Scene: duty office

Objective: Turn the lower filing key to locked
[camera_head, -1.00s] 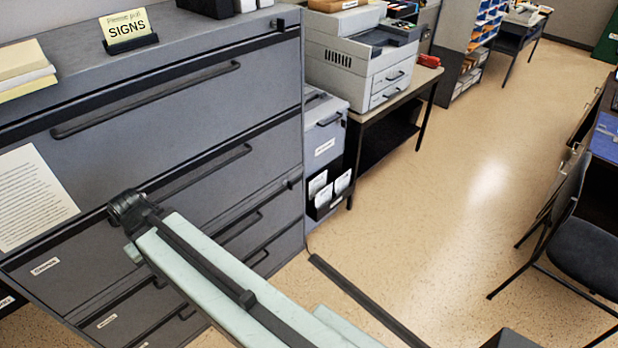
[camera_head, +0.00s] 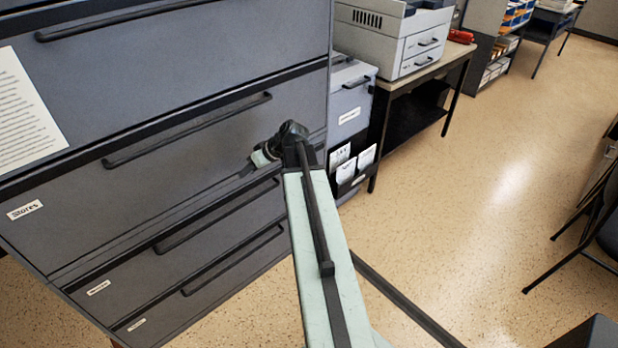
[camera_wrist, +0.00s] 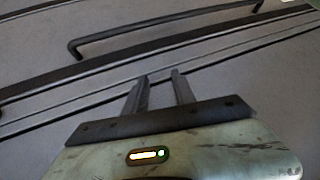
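The grey filing cabinet (camera_head: 215,60) fills the left of the head view, with several drawers and long dark handles. The lower filing key cannot be made out; my wrist covers the cabinet's right edge at the middle drawers. My gripper (camera_head: 247,169) is in front of the cabinet, just below the right end of the Stores drawer handle (camera_head: 190,130). In the wrist view, my gripper (camera_wrist: 159,75) shows two dark fingers with a gap between them and nothing held. Beyond the fingertips are the grey cabinet face (camera_wrist: 245,60) and a dark handle (camera_wrist: 165,29). No key shows there.
A dark strip (camera_head: 405,300) crosses the floor. A chair (camera_head: 600,225) is at the far right. The floor between is clear.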

